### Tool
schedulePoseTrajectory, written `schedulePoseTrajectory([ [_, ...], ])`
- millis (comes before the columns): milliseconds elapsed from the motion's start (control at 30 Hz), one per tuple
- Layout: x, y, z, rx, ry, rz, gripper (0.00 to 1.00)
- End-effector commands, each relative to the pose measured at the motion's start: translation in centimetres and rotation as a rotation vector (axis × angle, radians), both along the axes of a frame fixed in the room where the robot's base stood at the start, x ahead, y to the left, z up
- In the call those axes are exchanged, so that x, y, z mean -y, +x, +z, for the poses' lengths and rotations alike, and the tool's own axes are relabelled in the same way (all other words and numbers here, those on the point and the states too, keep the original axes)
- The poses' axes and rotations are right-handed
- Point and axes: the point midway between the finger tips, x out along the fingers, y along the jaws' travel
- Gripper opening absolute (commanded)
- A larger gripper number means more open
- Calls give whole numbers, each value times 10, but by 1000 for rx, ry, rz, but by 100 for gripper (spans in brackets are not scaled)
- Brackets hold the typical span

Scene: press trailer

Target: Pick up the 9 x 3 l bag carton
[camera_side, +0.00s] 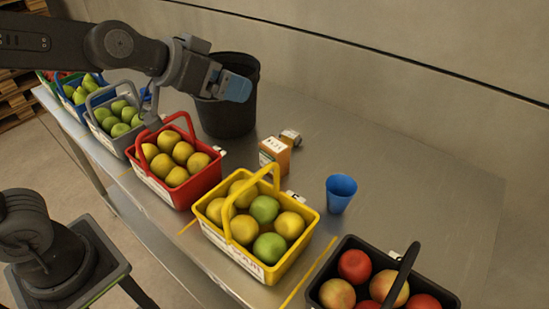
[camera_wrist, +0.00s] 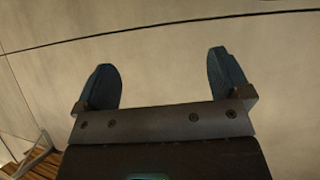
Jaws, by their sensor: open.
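A small orange and white carton (camera_side: 274,153) stands on the metal table behind the yellow basket; its print is too small to read, so I cannot tell whether it is the 9 x 3 l bag carton. My gripper (camera_side: 236,88) is up and to the left of the carton, over the black bin, apart from the carton. In the wrist view my gripper (camera_wrist: 166,80) has its two blue fingers spread wide with nothing between them. That view shows only wall and a bit of floor, no carton.
A black bin (camera_side: 228,112) stands below my gripper. A red basket (camera_side: 178,199) and a yellow basket (camera_side: 235,260) of fruit line the front, with a dark basket (camera_side: 349,244) at the right. A small brown item (camera_side: 291,137) touches or nearly touches the carton. A blue cup (camera_side: 340,193) stands right.

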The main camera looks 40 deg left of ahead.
Motion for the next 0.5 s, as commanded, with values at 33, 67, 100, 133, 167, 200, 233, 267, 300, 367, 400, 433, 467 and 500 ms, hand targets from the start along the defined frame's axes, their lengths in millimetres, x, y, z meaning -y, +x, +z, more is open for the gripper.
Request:
schedulePoseTrajectory([
  [33,4,10,-3,28,1,4,96],
  [67,5,15,-4,48,1,11,96],
  [100,6,22,-4,74,4,19,96],
  [133,7,27,-5,92,5,25,96],
  [167,7,31,-5,110,9,32,96],
  [200,8,37,-6,132,12,44,96],
  [233,8,41,-7,149,17,51,96],
  [267,8,45,-8,165,21,60,96],
  [300,9,50,-10,184,27,71,96],
  [367,7,51,-19,191,33,78,96],
  [400,7,51,-27,189,34,78,96],
  [433,7,51,-32,190,33,78,96],
  [467,7,51,-37,190,31,77,96],
  [500,7,50,-49,186,33,76,96],
])
